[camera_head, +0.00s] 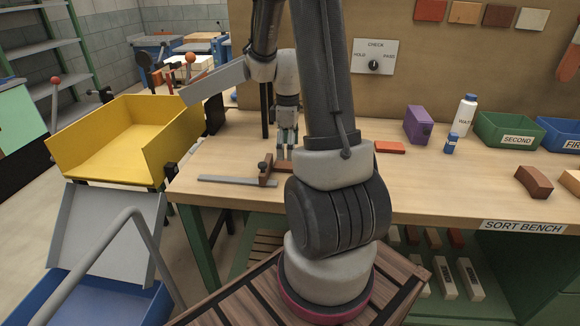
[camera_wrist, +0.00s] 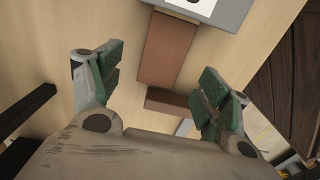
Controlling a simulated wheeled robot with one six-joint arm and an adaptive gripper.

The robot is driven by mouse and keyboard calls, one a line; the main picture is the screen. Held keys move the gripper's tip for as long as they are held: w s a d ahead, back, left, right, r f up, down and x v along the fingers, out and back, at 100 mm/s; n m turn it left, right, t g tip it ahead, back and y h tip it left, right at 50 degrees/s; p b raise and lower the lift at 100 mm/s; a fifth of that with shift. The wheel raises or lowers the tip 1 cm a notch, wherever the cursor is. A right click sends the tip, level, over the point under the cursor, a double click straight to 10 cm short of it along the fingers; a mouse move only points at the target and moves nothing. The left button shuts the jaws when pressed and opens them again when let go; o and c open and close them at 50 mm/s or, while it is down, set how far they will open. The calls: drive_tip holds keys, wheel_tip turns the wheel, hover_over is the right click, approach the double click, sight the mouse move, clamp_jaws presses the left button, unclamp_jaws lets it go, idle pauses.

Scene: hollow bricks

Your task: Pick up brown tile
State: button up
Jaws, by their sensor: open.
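My gripper (camera_head: 286,150) is open and points down over the left part of the bench. In the wrist view my gripper (camera_wrist: 160,72) shows its green-padded fingers spread wide, with nothing between the pads held. A flat brown tile (camera_wrist: 168,48) lies below, in the gap between the fingers as seen from the wrist. A smaller brown block (camera_wrist: 168,103) with a thin metal strip (camera_wrist: 184,127) lies close to the tile's near end. In the head view brown pieces (camera_head: 272,175) show just below my fingertips, beside a flat metal strip (camera_head: 235,180); my arm hides part of this area.
An orange-red tile (camera_head: 390,147), purple box (camera_head: 418,125), white bottle (camera_head: 467,117) and green bin (camera_head: 508,130) stand to the right on the bench (camera_head: 440,185). A yellow tray (camera_head: 125,145) stands left of the bench.

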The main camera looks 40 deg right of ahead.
sight(289, 164)
drive_tip(key=f, duration=0.4)
drive_tip(key=shift+s+f, duration=0.2)
drive_tip(key=shift+f, duration=0.2)
drive_tip(key=c, duration=1.2)
